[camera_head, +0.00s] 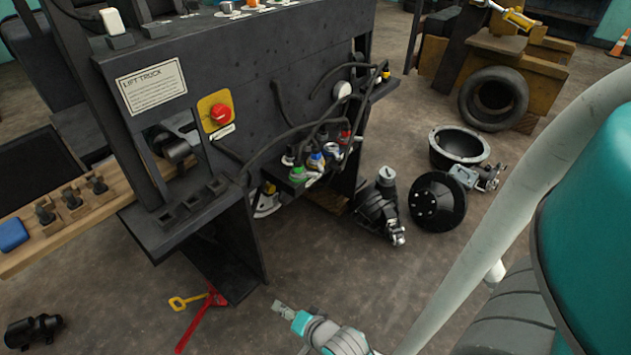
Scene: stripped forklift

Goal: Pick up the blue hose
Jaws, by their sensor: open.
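Several dark hoses hang down the side of the black lift truck panel (290,95) and end in coloured connectors on a small ledge. The blue hose shows by its blue-marked end (316,160), between a green-marked end (297,173) on its left and a white or grey one (331,150) on its right. The hose itself looks black and crosses other hoses, so its full path is hard to trace. My gripper (282,308) is low in the picture over the floor, apart from the hoses. It is open, with nothing seen in it.
A red tool (203,317) and a yellow part (187,301) lie on the floor left of my gripper. Black machine parts (380,208) and a black disc (437,201) lie right of the ledge. A wooden board (75,225) juts out left. Floor between is clear.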

